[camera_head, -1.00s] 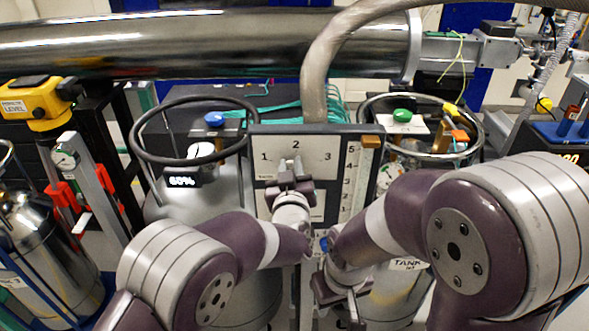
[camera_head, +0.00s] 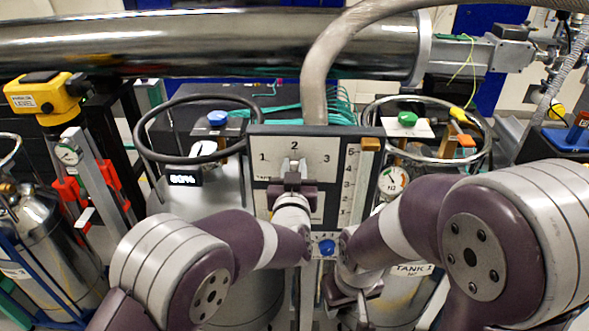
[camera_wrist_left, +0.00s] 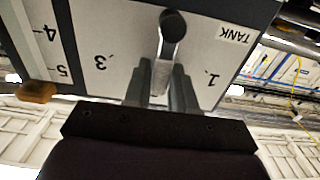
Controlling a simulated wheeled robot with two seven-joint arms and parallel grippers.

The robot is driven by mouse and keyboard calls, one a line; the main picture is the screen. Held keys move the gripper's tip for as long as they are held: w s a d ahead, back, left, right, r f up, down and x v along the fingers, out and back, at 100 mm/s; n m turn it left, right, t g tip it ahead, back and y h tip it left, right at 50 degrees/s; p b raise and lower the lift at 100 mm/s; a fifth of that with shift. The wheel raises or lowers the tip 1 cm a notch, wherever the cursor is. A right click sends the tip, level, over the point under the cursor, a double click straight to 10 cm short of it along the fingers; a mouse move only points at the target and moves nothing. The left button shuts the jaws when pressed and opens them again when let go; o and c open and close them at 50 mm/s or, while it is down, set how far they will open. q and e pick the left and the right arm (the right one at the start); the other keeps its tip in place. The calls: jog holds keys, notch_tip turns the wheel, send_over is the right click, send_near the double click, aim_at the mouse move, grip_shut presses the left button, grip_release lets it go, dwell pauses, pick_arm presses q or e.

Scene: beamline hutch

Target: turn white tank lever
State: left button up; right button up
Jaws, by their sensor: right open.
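The tank lever (camera_wrist_left: 166,45) is a light bar with a dark round knob, on a white panel (camera_head: 326,160) marked 1, 2, 3. In the head view the lever's upper part (camera_head: 294,165) stands under the 2. My left gripper (camera_head: 293,181) is in front of this panel. In the left wrist view its two fingers (camera_wrist_left: 162,75) lie on either side of the lever's lower part. Whether they press on it cannot be told. My right gripper (camera_head: 353,290) is open, low and to the right, in front of a tank.
A blue knob (camera_head: 327,246) sits below the panel, close to my right wrist. An orange slider (camera_head: 371,145) is at the panel's right scale. A thick hose (camera_head: 316,90) hangs behind the panel. Ringed tanks stand on both sides, and a yellow level box (camera_head: 45,96) is at left.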

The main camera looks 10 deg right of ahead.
pick_arm(q)
jog(key=shift+o, duration=1)
jog(key=b+v, duration=0.4)
jog(key=v, duration=0.8)
jog(key=shift+s, duration=0.35)
jog(key=shift+a, duration=0.15)
